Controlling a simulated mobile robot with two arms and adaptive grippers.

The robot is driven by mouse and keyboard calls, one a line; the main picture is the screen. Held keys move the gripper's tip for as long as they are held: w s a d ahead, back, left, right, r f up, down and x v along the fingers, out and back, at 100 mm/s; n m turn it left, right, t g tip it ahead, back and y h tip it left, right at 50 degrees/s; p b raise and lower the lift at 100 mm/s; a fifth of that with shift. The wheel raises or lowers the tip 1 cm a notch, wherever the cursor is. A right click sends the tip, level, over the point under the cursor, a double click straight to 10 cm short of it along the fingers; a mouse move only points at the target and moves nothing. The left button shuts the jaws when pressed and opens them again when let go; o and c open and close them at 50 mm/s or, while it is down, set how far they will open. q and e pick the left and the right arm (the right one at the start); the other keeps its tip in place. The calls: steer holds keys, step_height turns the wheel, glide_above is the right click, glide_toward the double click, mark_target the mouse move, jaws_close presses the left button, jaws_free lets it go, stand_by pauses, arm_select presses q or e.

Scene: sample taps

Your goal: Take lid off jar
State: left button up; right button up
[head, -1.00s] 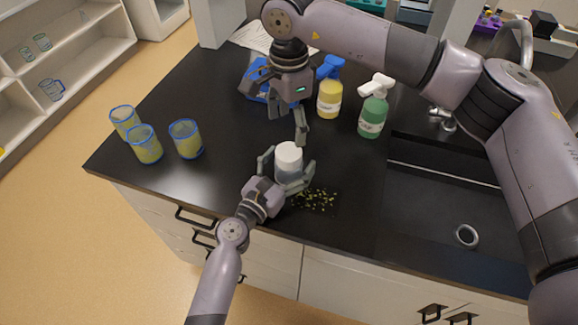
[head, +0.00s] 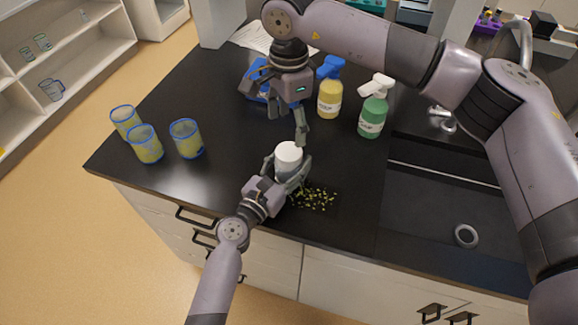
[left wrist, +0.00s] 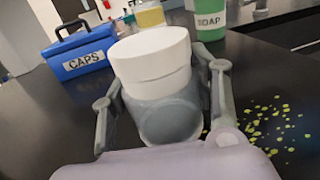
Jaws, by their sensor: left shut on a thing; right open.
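The jar has a translucent grey body (left wrist: 170,119) and a wide white lid (head: 289,153), which also shows in the left wrist view (left wrist: 152,60). It stands upright on the black counter near its front edge, with the lid on. My left gripper (head: 287,170) is shut around the jar's body, one finger on each side, below the lid. My right gripper (head: 275,108) is open and empty, pointing down behind and above the jar; one finger hangs close behind the lid.
Green-yellow bits (head: 315,199) lie scattered right of the jar. Several blue-rimmed beakers (head: 187,140) stand at left. A blue CAPS box (left wrist: 80,54), a yellow spray bottle (head: 329,100) and a green soap bottle (head: 372,118) stand behind. The sink (head: 440,205) is at right.

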mark_target(289, 151)
arm_select(q)
jaws_close()
arm_select(e)
steer(key=m, duration=0.4)
steer(key=shift+m, duration=0.3)
steer(key=m, duration=0.3)
steer(key=shift+m, duration=0.4)
steer(key=m, duration=0.5)
steer(key=shift+m, duration=0.3)
steer(key=m, duration=0.5)
steer(key=shift+m, duration=0.3)
steer(key=m, duration=0.5)
steer(key=shift+m, duration=0.3)
steer(key=m, duration=0.5)
steer(key=shift+m, duration=0.4)
steer(key=m, duration=0.9)
steer(key=shift+m, duration=0.3)
steer(key=shift+f, duration=4.05)
